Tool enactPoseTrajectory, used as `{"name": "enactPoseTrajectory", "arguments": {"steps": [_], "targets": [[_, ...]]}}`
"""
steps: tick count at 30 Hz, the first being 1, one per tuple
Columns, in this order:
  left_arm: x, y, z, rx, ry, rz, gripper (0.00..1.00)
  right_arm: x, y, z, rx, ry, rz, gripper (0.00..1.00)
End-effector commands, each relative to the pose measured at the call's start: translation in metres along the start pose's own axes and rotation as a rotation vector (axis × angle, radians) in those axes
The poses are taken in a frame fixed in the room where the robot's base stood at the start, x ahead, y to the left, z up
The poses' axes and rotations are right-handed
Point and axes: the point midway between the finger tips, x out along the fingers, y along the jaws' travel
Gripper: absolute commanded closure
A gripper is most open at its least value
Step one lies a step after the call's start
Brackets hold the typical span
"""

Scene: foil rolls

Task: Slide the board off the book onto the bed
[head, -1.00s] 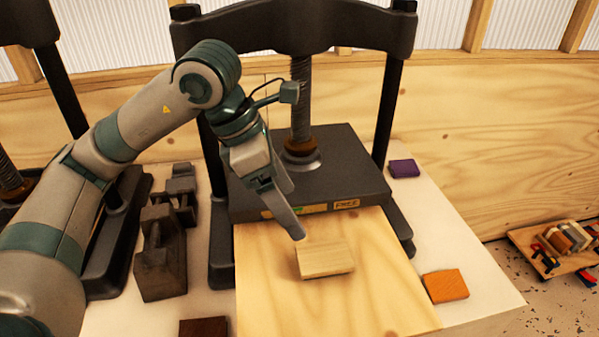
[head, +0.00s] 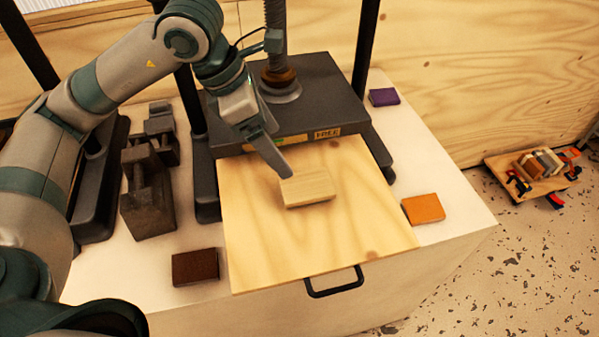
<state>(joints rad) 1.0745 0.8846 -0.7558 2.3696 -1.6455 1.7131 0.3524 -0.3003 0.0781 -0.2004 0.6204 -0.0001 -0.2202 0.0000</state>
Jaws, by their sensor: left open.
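A small pale wooden board (head: 308,184) lies on the light plywood bed (head: 270,250) that sticks out from the press. A thin paler layer shows under the board's front edge; I cannot tell if that is the book. My left gripper (head: 282,168) comes down from the upper left, fingers pointing down and forward. It is open, its fingertip at the board's back left corner. I cannot tell whether it touches. One finger hides the other. My right gripper is not in view.
The dark press head (head: 310,100) stands just behind the board. A brown block (head: 195,267), an orange block (head: 423,209) and a purple block (head: 384,97) lie on the white top around the bed. Dark metal weights (head: 148,190) stand left. The bed around the board is clear.

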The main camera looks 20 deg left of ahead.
Motion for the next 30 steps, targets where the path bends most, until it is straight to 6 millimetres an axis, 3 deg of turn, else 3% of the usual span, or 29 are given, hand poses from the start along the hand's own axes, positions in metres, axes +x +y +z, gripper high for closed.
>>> {"name": "enactPoseTrajectory", "arguments": {"steps": [18, 24, 30], "targets": [[0.099, -0.001, 0.000, -0.001, 0.002, -0.005, 0.17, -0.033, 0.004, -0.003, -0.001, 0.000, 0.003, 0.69], [0.122, -0.001, 0.001, 0.000, 0.001, -0.003, 0.17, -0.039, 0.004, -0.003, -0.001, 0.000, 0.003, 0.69], [0.133, -0.001, 0.000, 0.001, 0.000, -0.002, 0.17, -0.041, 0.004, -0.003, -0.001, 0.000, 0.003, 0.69]]}}
